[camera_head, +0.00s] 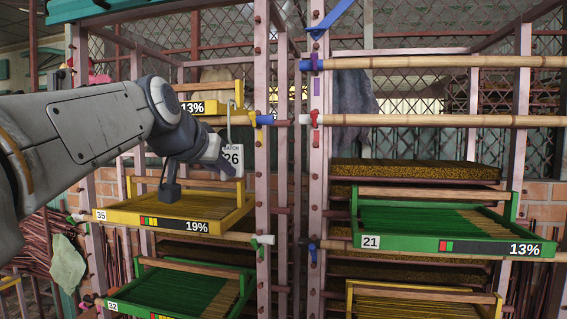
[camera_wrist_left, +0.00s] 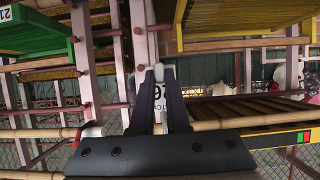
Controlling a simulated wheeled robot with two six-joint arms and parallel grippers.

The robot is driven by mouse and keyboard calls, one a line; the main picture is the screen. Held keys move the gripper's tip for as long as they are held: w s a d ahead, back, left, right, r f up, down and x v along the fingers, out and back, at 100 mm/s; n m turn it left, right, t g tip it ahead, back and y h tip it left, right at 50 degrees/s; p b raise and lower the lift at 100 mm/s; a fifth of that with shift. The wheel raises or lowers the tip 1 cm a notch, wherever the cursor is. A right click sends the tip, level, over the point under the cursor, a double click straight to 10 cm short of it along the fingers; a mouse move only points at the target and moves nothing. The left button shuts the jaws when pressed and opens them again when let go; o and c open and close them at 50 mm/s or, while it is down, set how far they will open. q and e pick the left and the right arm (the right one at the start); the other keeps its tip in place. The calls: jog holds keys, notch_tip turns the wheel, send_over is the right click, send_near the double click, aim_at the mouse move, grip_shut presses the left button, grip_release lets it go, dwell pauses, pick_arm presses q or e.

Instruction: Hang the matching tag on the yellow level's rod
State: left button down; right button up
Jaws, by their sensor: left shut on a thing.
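My left gripper (camera_head: 226,168) comes in from the left and is shut on a white tag (camera_head: 233,158) marked "BATCH" and "26". The tag hangs roughly upright, with a pale hook above it. The hook is up by a bamboo rod (camera_head: 215,120) that has a yellow clip (camera_head: 252,117) and a blue end. I cannot tell whether the hook is over the rod or in front of it. In the left wrist view, the tag (camera_wrist_left: 159,88) shows between the fingers (camera_wrist_left: 160,78), partly hidden. My right gripper is not in view.
A yellow tray (camera_head: 128,216) marked 35 and 19% is below the gripper. Another yellow tray (camera_head: 200,107) marked 13% is above. Green trays sit at right (camera_head: 400,241) and lower left (camera_head: 130,307). Pink posts (camera_head: 262,200) stand close right of the tag.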

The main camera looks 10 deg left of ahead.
aim_at(230, 178)
pick_arm(q)
jog(key=shift+w+d+r+p, duration=0.1)
jog(key=shift+w+p, duration=0.75)
jog(key=shift+w, duration=0.85)
jog(key=shift+w+d+r+p, duration=0.1)
jog(key=shift+w+p, duration=0.75)
jog(key=shift+w, duration=0.85)
jog(key=shift+f+b, duration=1.25)
jog(key=shift+f, duration=0.15)
jog(key=c, duration=0.5)
grip_release()
jog(key=shift+s+a+b, duration=0.15)
jog(key=shift+s+b, duration=0.8)
jog(key=shift+s, duration=0.7)
jog(key=s+b, duration=0.2)
jog(key=s, duration=0.3)
jog(key=shift+s, duration=0.35)
